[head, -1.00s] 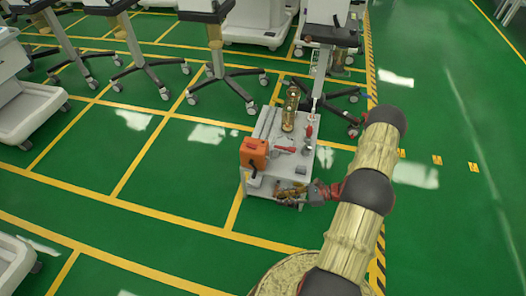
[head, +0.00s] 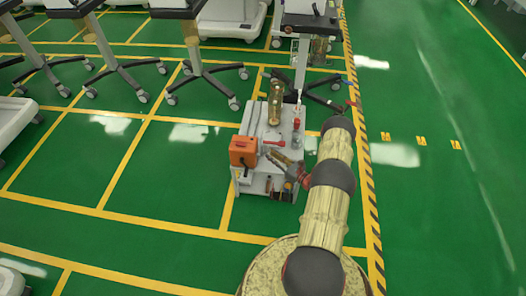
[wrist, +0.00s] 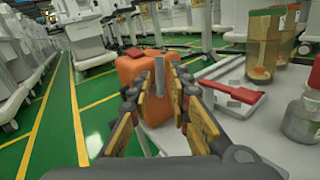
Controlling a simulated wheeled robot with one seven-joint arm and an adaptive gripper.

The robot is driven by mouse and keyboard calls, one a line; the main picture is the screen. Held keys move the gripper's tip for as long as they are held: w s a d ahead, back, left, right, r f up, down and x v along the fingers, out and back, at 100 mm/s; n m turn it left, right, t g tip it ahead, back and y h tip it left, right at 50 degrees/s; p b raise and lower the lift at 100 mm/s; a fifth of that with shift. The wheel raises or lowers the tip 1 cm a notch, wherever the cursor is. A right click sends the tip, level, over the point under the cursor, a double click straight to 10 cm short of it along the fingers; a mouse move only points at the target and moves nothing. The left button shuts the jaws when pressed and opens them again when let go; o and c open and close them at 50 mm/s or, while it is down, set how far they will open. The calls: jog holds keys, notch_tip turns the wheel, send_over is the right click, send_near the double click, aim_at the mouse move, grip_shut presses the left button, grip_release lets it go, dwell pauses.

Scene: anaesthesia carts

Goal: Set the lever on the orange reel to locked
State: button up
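The orange reel (head: 243,152) is a boxy orange case at the left front of the grey cart top. In the wrist view the orange reel (wrist: 131,68) stands just beyond my fingertips. My gripper (head: 270,155) is at the reel's right side in the head view. In the wrist view my gripper (wrist: 168,78) points at the reel, its fingers apart by a narrow gap with orange showing between them. The lever's position is not clear, and contact is unclear.
A red-handled part (wrist: 234,91) lies on the cart top (head: 250,122) right of the reel. Amber cylinders (wrist: 264,44) and a grey bottle (wrist: 301,119) stand farther right. Wheeled stands (head: 200,70) are behind the cart. Green floor is clear at left.

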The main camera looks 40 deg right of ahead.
jog(key=w, duration=0.1)
jog(key=w+b, duration=0.1)
jog(key=w, duration=0.3)
jog(key=shift+w+a+b, duration=0.25)
jog(key=shift+a+b, duration=0.05)
jog(key=shift+a, duration=0.05)
jog(key=shift+c, duration=1.3)
grip_shut()
